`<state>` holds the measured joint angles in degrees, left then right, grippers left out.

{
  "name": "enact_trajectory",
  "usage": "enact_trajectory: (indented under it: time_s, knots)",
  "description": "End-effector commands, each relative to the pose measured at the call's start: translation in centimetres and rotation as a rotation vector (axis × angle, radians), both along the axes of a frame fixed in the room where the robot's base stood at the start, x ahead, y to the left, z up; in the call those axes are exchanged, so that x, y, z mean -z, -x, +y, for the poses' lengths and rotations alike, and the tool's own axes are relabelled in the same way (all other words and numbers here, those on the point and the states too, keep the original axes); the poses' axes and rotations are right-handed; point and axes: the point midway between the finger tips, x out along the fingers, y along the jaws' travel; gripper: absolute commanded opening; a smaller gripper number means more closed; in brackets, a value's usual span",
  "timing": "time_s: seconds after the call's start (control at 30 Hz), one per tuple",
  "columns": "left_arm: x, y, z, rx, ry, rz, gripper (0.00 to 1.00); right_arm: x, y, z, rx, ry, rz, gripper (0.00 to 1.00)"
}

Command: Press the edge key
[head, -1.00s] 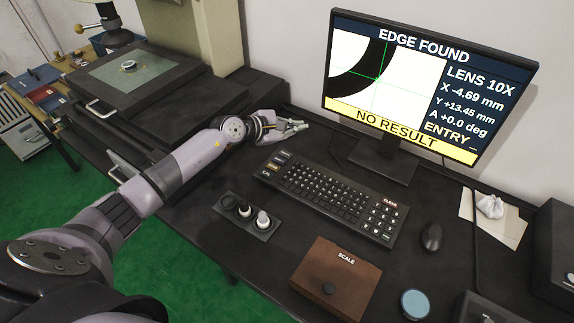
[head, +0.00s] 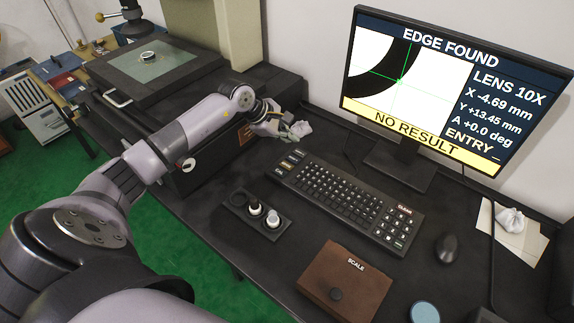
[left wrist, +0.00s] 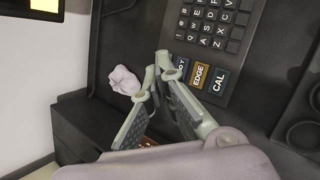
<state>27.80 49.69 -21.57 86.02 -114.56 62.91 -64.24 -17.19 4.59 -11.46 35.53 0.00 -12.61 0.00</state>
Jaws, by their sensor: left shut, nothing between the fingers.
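The edge key (left wrist: 200,76) is an orange key labelled EDGE. In the left wrist view it sits between the CAL key (left wrist: 219,82) and another dark key. In the head view it is a small orange key (head: 286,166) at the keyboard's left end. My left gripper (left wrist: 164,68) is shut and empty. Its tips are just left of the edge key in the left wrist view, and one finger covers part of the neighbouring dark key. In the head view the left gripper (head: 283,131) is beyond the key row. Contact with any key cannot be told. My right gripper is not in view.
The keyboard (head: 345,203) lies on the dark desk before the monitor (head: 420,85), which reads EDGE FOUND and NO RESULT. A crumpled white cloth (left wrist: 124,81) lies near the gripper. A knob panel (head: 257,215), a brown SCALE box (head: 345,282) and a mouse (head: 447,248) stand nearby.

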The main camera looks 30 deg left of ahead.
Motion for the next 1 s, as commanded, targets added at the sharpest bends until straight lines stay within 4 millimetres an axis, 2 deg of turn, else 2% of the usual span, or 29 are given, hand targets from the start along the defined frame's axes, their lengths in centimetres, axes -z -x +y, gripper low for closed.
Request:
enact_trajectory:
  time_s: [0.27,0.57,0.63,0.8,1.0]
  knots:
    - [2.5,0.1,0.0,0.0,0.001,0.003,0.0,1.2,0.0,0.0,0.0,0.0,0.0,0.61]
    - [6.8,0.0,-0.1,0.0,0.002,0.002,0.0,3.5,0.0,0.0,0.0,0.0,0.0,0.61]
    - [7.8,0.0,0.0,0.0,0.0,0.0,0.0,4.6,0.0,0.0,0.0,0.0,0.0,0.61]
    - [8.7,0.0,0.0,0.0,0.0,-0.001,0.0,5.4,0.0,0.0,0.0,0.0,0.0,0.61]
    - [8.7,0.0,0.0,0.0,0.001,-0.001,0.0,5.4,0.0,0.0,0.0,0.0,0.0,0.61]
